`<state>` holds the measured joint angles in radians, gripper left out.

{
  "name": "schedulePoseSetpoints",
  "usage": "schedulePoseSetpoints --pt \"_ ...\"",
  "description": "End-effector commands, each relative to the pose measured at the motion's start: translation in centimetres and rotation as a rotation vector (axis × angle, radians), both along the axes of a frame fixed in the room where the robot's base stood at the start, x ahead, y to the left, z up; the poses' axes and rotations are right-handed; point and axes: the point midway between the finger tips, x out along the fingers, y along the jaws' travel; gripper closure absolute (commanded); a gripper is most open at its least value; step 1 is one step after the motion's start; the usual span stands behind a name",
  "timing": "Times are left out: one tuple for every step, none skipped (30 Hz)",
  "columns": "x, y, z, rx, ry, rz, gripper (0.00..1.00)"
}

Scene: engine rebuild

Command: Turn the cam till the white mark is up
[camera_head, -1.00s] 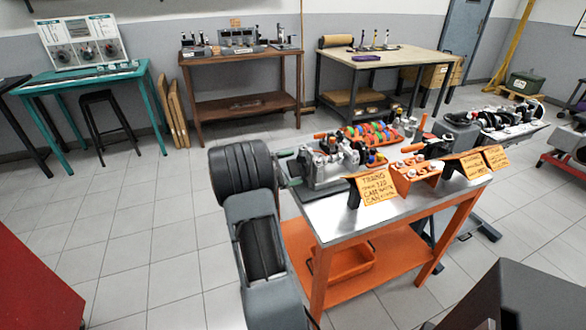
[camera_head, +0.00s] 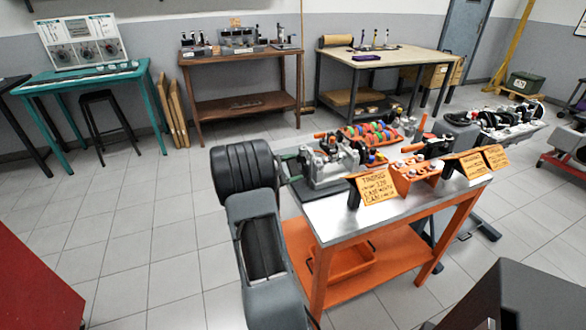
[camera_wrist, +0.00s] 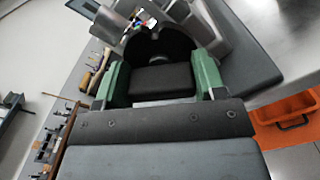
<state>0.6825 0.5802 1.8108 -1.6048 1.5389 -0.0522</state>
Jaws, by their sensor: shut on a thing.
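The cam fixture (camera_head: 330,165), a grey metal housing on a dark base, stands at the left end of the steel-topped table in the head view. In the wrist view its grey housing (camera_wrist: 205,25) surrounds a dark round part (camera_wrist: 160,50). My gripper (camera_wrist: 162,82) has green fingers on both sides of this dark part and is shut on it. In the head view my gripper (camera_head: 289,166) meets the fixture's left side, mostly hidden behind my wrist. I cannot make out a white mark on the cam in either view.
The steel-topped orange table (camera_head: 345,227) carries orange signs (camera_head: 377,186), an orange rack (camera_head: 415,174) and a tray of coloured parts (camera_head: 372,134). An orange bin (camera_head: 350,262) sits on its lower shelf. An engine (camera_head: 510,120) stands behind right. Floor at left is clear.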

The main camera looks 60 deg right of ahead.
Motion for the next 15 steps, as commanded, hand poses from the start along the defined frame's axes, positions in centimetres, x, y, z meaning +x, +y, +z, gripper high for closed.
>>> schedulePoseSetpoints --pt "0.01 0.01 0.04 0.001 0.001 0.000 0.60" --pt "0.02 0.00 0.06 0.002 0.003 0.000 0.60" --pt "0.02 0.00 0.11 0.005 0.007 0.000 0.60" --pt "0.02 0.00 0.13 0.009 0.012 0.000 0.60" --pt "0.02 0.00 0.17 0.014 0.019 0.000 0.60" --pt "0.03 -0.01 0.22 0.022 0.030 0.000 0.60" --pt "0.03 -0.01 0.26 0.029 0.039 0.000 0.60" --pt "0.03 -0.01 0.30 0.038 0.051 0.000 0.60" --pt "0.04 -0.01 0.36 0.052 0.070 0.000 0.60" --pt "0.04 -0.01 0.42 0.062 0.084 0.000 0.60" --pt "0.04 -0.02 0.47 0.075 0.101 0.000 0.60" --pt "0.05 -0.03 0.51 0.092 0.125 0.000 0.60" --pt "0.05 -0.03 0.52 0.106 0.144 0.000 0.60" --pt "0.06 -0.03 0.54 0.121 0.163 0.000 0.60" --pt "0.07 -0.04 0.58 0.140 0.189 0.000 0.60"
